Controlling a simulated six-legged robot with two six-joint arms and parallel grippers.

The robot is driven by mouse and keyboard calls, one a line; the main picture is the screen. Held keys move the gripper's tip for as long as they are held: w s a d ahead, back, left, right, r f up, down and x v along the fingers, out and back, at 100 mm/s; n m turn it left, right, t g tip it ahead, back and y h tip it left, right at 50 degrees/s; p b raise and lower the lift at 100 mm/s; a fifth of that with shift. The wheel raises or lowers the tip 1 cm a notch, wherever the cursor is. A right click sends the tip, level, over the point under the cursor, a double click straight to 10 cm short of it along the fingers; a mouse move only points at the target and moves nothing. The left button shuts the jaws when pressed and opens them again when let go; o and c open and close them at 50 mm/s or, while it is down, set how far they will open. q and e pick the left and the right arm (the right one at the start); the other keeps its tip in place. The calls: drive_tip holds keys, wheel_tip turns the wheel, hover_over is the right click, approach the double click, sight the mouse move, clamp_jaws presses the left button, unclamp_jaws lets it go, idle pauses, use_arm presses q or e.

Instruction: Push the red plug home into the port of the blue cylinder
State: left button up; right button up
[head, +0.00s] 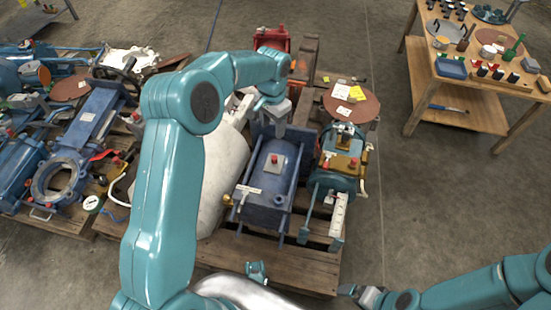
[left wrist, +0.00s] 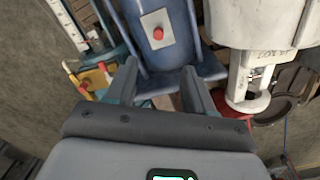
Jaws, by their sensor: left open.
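The blue cylinder (head: 262,195) lies on the pallet, centre in the head view. A pale square plate (head: 269,167) sits on its top, with the red plug (head: 274,158) standing in the plate's middle. In the left wrist view the red plug (left wrist: 158,33) shows on the plate (left wrist: 149,20), above the blue cylinder's flange (left wrist: 207,72). How deep the plug sits in its port I cannot tell. My left gripper (head: 276,122) is open and empty over the cylinder's far end, apart from the plug; its two fingers (left wrist: 161,72) show. My right gripper (head: 358,291) is low at right; its jaws are unclear.
A teal machine (head: 336,184) with a brown disc (head: 352,103) stands close right of the cylinder. A white tank (head: 222,165) stands close left. Blue machinery (head: 85,120) fills the left pallets. A wooden bench (head: 476,75) stands at back right. The floor at right is clear.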

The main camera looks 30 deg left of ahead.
use_arm(q)
drive_tip(key=b, duration=0.4)
hover_over(275, 157)
drive_tip(key=f, duration=1)
drive_tip(key=shift+s+a, duration=0.2)
drive_tip(key=shift+a, duration=0.05)
drive_tip(key=shift+f, duration=0.6)
use_arm(e)
drive_tip(key=shift+w+d+f, duration=0.1)
drive_tip(key=shift+d+f, duration=0.05)
drive_tip(key=shift+f, duration=0.75)
drive_tip(key=shift+w+d+f, duration=0.1)
drive_tip(key=shift+d+f, duration=0.05)
drive_tip(key=shift+f, duration=0.7)
use_arm(q)
drive_tip(key=f+b, duration=0.1)
drive_tip(key=f, duration=0.1)
drive_tip(key=f+b, duration=0.1)
drive_tip(key=f, duration=0.2)
drive_tip(key=shift+w+d+f+b, duration=0.15)
drive_tip(key=shift+w+b, duration=0.05)
drive_tip(key=shift+b, duration=0.2)
use_arm(e)
drive_tip(key=shift+w+d+f+m, duration=0.15)
drive_tip(key=shift+f, duration=0.5)
drive_tip(key=shift+w+d+f+m, duration=0.1)
drive_tip(key=shift+f+m, duration=0.05)
drive_tip(key=shift+f, duration=0.45)
use_arm(q)
clamp_jaws()
